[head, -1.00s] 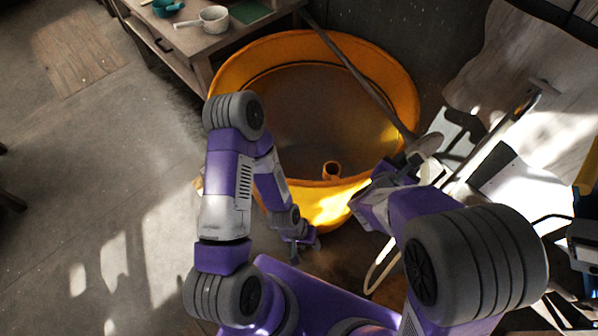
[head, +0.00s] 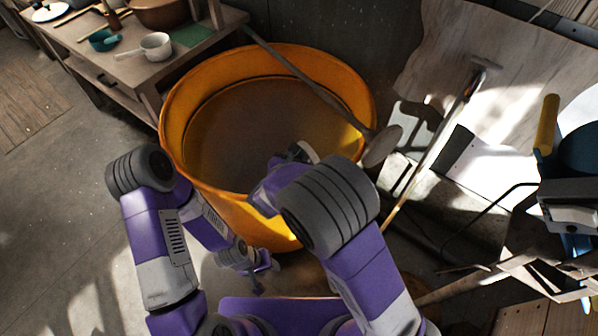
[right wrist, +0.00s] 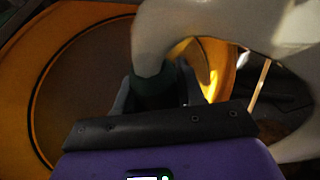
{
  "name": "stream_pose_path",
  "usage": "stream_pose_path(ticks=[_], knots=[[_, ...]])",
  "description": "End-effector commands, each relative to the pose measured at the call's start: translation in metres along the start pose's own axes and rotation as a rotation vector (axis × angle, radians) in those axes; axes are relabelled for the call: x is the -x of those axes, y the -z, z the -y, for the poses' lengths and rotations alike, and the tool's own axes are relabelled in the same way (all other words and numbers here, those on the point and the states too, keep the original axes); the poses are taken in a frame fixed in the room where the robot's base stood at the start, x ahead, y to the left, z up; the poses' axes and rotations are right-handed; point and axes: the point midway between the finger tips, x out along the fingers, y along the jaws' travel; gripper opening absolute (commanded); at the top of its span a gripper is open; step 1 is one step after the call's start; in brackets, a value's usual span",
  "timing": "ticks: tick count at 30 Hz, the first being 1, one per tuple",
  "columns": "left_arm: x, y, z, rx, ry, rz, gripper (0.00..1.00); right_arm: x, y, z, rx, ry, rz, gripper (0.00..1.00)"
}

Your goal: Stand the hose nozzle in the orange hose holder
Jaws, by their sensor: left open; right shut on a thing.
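The hose nozzle (right wrist: 153,88) shows in the right wrist view as a dark green, upright piece between the fingers of my right gripper (right wrist: 155,95), which is shut on it. A thick pale hose (right wrist: 215,18) bends over from the nozzle's top. In the head view my right arm hides most of that gripper, over the near part of the big orange tub (head: 180,100). My left gripper (head: 256,280) is open and empty, low in front of the tub.
A stick (head: 310,82) leans across the tub's rim, its round pale end (head: 382,147) at the right. A wooden bench (head: 125,60) with pots stands at the back left. Boards and poles clutter the right. Floor at the left is clear.

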Motion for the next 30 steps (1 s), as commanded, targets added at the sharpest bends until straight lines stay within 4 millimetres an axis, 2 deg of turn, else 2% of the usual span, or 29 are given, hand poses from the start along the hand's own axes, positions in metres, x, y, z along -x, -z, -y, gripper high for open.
stream_pose_path(ticks=[1, 6, 13, 21, 28, 29, 30], knots=[[-0.004, 0.0, 0.002, 0.0, 0.0, 0.0, 0.43, -0.004, 0.008, 0.0, 0.001, 0.001, 0.001, 0.04], [-0.007, 0.0, 0.003, 0.0, 0.0, 0.0, 0.43, -0.008, 0.018, 0.0, 0.0, 0.0, 0.002, 0.04], [-0.019, 0.001, 0.007, 0.0, 0.0, 0.0, 0.43, -0.02, 0.046, 0.0, 0.001, 0.0, 0.001, 0.04], [-0.018, 0.001, 0.007, 0.0, 0.0, 0.0, 0.43, -0.02, 0.046, 0.0, -0.002, -0.001, 0.002, 0.04], [-0.025, 0.001, 0.009, 0.0, 0.0, 0.0, 0.43, -0.023, 0.053, 0.0, -0.002, -0.001, 0.002, 0.04], [-0.024, 0.001, 0.009, 0.0, 0.0, 0.0, 0.43, -0.022, 0.053, 0.0, -0.001, -0.001, 0.001, 0.42], [-0.023, 0.001, 0.009, 0.0, 0.0, 0.0, 0.43, -0.022, 0.052, 0.0, -0.001, -0.001, 0.001, 0.49]])
